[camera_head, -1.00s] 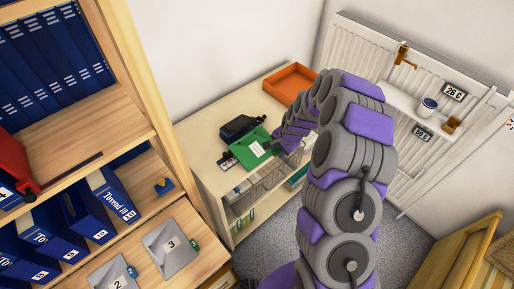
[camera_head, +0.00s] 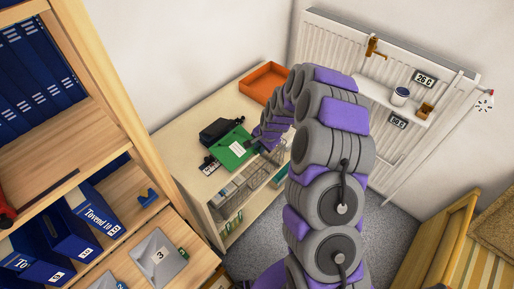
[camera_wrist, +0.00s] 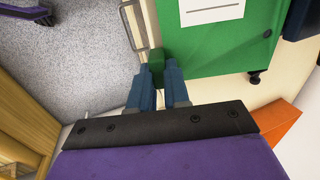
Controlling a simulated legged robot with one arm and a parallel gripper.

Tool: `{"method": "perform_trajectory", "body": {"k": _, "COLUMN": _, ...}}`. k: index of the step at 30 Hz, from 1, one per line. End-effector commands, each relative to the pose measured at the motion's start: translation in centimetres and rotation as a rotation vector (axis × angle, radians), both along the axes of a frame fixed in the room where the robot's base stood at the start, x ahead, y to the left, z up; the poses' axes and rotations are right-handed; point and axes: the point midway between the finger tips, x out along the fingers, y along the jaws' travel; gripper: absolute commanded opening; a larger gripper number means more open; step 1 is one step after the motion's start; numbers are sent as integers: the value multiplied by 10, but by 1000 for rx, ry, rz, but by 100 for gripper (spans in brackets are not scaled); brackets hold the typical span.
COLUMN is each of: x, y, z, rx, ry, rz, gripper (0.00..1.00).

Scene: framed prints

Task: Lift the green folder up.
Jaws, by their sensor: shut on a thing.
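The green folder (camera_head: 240,143) with a white label is on or just above the top of the low cream cabinet (camera_head: 190,130) in the head view. It also shows in the wrist view (camera_wrist: 215,55), flat and large at the upper right. My gripper (camera_wrist: 158,78) has its blue fingers on either side of a small green piece at the folder's left edge and is shut on it. In the head view the fingertips are too small to make out beside the folder's right side. I cannot tell whether the folder is clear of the cabinet top.
An orange tray (camera_head: 265,82) lies at the cabinet's back, and a black object (camera_head: 219,131) sits behind the folder. A wooden shelf (camera_head: 95,130) with blue binders stands at left. A white radiator (camera_head: 335,60) with a small shelf is at right. Grey floor (camera_head: 375,195) lies between.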

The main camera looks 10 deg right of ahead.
Motion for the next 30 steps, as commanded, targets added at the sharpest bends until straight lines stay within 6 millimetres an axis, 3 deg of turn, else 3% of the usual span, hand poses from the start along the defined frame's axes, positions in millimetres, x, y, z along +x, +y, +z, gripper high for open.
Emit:
{"method": "perform_trajectory", "body": {"k": 5, "x": 1, "y": 0, "z": 30, "rx": -1, "ry": -3, "rz": 0, "gripper": 0}}
{"method": "perform_trajectory", "body": {"k": 30, "x": -115, "y": -31, "z": 37, "rx": 1, "ry": 1, "rz": -3, "gripper": 0}}
